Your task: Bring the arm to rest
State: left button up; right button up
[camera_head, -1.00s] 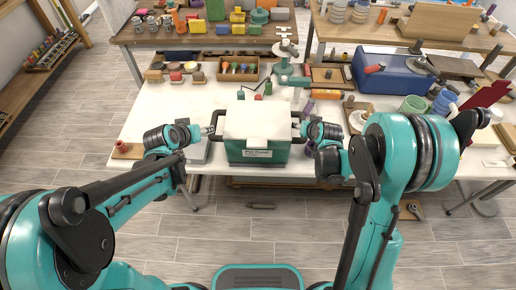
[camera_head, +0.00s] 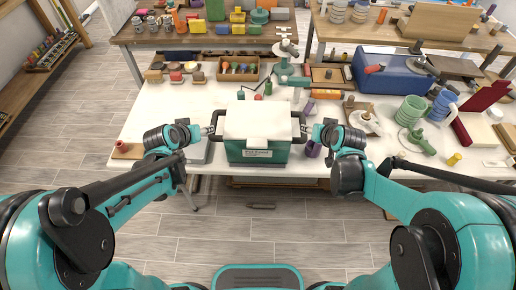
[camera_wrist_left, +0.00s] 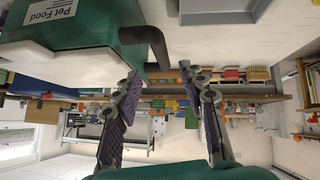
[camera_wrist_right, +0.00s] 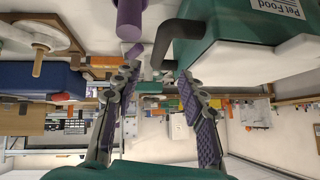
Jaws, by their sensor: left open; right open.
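My left gripper (camera_head: 204,131) is at the left side of a green box with a white lid (camera_head: 258,134), labelled "Pet Food", on the white table. In the left wrist view its fingers (camera_wrist_left: 160,75) are apart, with the box's dark left handle (camera_wrist_left: 148,38) close by the fingertips. My right gripper (camera_head: 311,132) is at the box's right side. In the right wrist view its fingers (camera_wrist_right: 157,75) are apart, with the dark right handle (camera_wrist_right: 176,40) near the fingertips. Neither gripper is closed on a handle. The box stands upright on the table.
A purple cylinder (camera_head: 312,149) stands just right of the box, close to my right gripper. A grey tray (camera_head: 197,150) lies at the left. A green pedestal tool (camera_head: 284,72) stands behind.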

dwell(0.4)
pick_arm(q)
jog(key=s+r+g+y, duration=0.1)
jog(key=s+r, duration=0.1)
jog(key=s, duration=0.8)
jog(key=s+r+g+y, duration=0.1)
jog(key=s+r, duration=0.2)
jog(key=s, duration=0.7)
jog(key=shift+s+d, duration=0.3)
pick_arm(e)
jog(key=s+r+g, duration=0.1)
jog(key=s+r, duration=0.1)
jog(key=s, duration=0.8)
jog(key=s+a+r+n+g+h, duration=0.1)
jog(key=s+r, duration=0.2)
jog(key=s, duration=0.7)
jog(key=shift+s, duration=0.2)
